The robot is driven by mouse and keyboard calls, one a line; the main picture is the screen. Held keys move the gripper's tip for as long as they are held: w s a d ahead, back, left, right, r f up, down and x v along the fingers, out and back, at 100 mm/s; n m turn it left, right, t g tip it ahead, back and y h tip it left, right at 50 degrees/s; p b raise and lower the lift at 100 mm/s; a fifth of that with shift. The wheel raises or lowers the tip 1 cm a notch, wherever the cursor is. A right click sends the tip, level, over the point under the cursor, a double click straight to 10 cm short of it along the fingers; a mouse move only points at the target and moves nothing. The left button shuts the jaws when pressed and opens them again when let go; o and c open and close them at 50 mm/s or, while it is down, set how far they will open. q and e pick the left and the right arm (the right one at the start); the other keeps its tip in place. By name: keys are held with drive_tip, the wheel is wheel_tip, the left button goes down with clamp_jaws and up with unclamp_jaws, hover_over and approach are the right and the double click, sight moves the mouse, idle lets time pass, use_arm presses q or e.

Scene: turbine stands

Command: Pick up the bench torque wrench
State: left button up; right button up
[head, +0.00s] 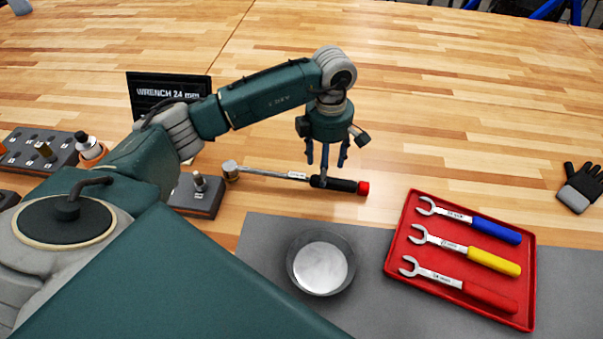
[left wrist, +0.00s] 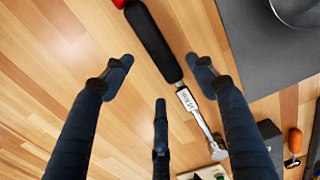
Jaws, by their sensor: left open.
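The bench torque wrench (head: 293,176) lies on the wooden bench, with a steel shaft, a black handle and a red end cap at the right. My left gripper (head: 326,164) points down above the handle, fingers spread. In the left wrist view the wrench's black handle (left wrist: 153,45) passes between the spread fingers of the open gripper (left wrist: 160,82), closer to the right finger. No grip on it shows. Whether the fingertips touch the bench cannot be told. My right gripper is not in view.
A red tray (head: 397,248) with blue, yellow and red wrenches sits on a grey mat (head: 262,238), beside a round bowl (head: 320,263). A black "WRENCH 24 mm" sign (head: 168,88) and socket holders (head: 38,150) are at left. A glove (head: 580,187) lies far right. The back is clear.

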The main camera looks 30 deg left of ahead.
use_arm(q)
drive_tip(key=f+p, duration=0.1)
drive_tip(key=f, duration=0.1)
drive_tip(key=f+p, duration=0.1)
drive_tip(key=shift+s+f, duration=0.2)
drive_tip(key=shift+f, duration=0.8)
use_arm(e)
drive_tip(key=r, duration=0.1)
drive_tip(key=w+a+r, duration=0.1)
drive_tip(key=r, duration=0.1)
use_arm(q)
clamp_jaws()
drive_tip(key=shift+w, duration=0.1)
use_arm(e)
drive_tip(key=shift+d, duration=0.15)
